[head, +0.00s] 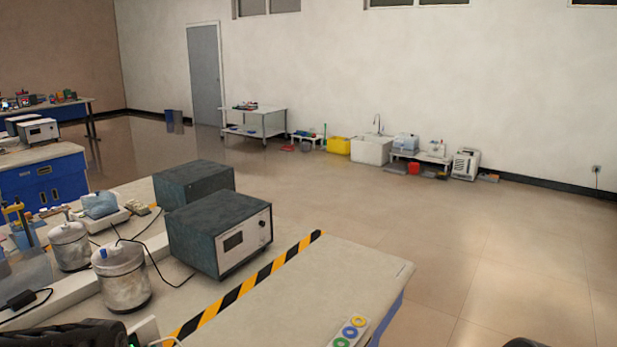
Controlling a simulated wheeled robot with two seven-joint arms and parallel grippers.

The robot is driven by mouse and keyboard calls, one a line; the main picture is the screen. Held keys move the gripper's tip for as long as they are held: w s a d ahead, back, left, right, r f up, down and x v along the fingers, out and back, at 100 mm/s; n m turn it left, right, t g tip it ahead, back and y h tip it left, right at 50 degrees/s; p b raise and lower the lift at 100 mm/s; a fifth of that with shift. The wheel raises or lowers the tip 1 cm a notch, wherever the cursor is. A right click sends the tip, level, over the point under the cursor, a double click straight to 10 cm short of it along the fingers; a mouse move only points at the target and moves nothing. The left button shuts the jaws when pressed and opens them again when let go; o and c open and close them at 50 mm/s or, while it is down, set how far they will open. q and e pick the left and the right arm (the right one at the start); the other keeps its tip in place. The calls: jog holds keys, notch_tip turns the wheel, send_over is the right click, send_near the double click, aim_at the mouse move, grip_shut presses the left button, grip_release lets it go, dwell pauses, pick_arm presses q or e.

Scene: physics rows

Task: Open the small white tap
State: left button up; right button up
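A small tap (377,121) with a thin curved spout stands on a white sink (371,150) against the far wall. It is far off and too small to tell its handle or whether it is open. Neither of my grippers can be made out in the head view. Dark shapes show at the bottom left and bottom right edges, but I cannot tell what they are.
A workbench (345,283) with dark instrument boxes (220,231) and metal canisters (121,275) fills the near left. A yellow bin (339,145), low white table (254,122) and white appliance (466,164) line the far wall. Open floor (430,215) lies between.

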pick_arm(q)
jog(key=shift+r+p, duration=0.3)
jog(key=shift+p, duration=0.05)
dwell(0.3)
grip_shut()
jog(key=n, duration=0.4)
jog(key=shift+n, duration=1.5)
